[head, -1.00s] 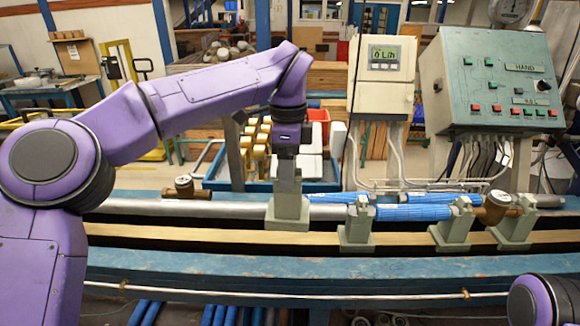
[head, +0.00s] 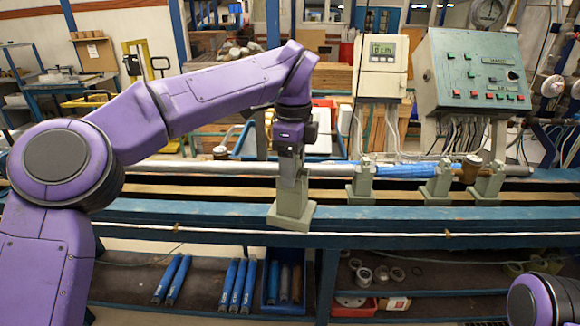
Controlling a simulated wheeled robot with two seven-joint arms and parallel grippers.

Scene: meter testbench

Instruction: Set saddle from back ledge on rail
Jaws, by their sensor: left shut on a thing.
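My left gripper (head: 291,178) points down and is shut on the upper part of a grey-green saddle (head: 291,211). The saddle is upright and overlaps the front blue beam (head: 400,220) of the bench in the head view. Whether its base touches the beam or hangs above it I cannot tell. Behind it runs the tan rail strip (head: 235,193). Other saddles stand along that strip: one (head: 361,183) to the right of mine, and two more (head: 438,186) farther right. My right gripper is out of view; only a purple part of that arm shows at the bottom right.
A grey pipe (head: 190,167) and a blue pipe (head: 405,170) lie along the bench behind. A brass meter (head: 470,168) sits by the right saddles. A display box (head: 382,67) and a control panel (head: 473,72) stand behind. Below is a shelf (head: 130,275) with blue tubes.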

